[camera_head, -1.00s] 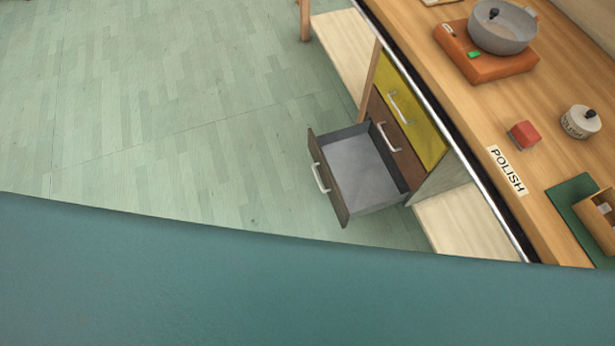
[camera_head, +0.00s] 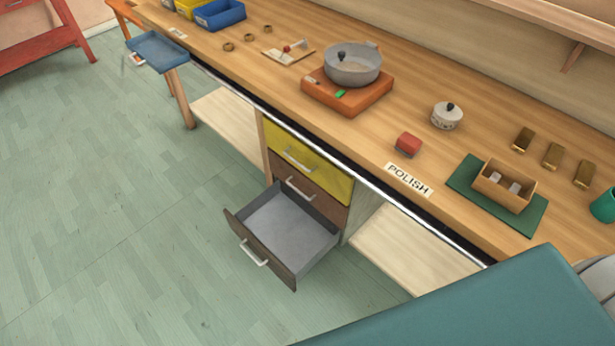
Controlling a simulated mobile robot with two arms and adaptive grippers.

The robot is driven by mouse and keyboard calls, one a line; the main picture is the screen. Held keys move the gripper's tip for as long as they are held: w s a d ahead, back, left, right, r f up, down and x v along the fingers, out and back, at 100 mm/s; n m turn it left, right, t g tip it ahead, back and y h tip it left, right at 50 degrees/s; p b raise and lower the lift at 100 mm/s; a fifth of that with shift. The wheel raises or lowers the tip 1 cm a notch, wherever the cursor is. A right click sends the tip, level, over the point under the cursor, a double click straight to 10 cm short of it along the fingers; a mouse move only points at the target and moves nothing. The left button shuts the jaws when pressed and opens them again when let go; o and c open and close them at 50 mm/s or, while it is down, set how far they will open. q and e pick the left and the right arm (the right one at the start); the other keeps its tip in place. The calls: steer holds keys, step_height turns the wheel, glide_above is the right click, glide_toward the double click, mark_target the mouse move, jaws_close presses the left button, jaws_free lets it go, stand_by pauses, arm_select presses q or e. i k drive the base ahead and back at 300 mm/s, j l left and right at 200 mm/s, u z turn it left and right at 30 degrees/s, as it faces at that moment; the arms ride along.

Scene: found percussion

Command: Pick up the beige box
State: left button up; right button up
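A beige, open-topped box (camera_head: 490,189) stands on a dark green mat (camera_head: 463,175) at the right of the long wooden worktop. Two small pale pieces show inside the box. Neither of my grippers is in view, so I cannot tell whether they are open or shut.
Near the box are a red block (camera_head: 407,144), a white lidded pot (camera_head: 446,117), several brass bars (camera_head: 552,156), a green cup (camera_head: 604,206) and the POLISH label (camera_head: 408,180). A grey pan (camera_head: 352,68) sits on an orange base. A lower drawer (camera_head: 290,230) stands open over the floor.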

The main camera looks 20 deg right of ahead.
mark_target(498, 192)
steer(key=z, duration=2)
steer(key=u, duration=0.35)
steer(key=k+l+u, duration=0.1)
steer(key=l+u, duration=0.25)
steer(key=k+l+u, duration=0.1)
steer(key=u, duration=0.25)
steer(key=k+l+u, duration=0.2)
steer(key=u, duration=0.15)
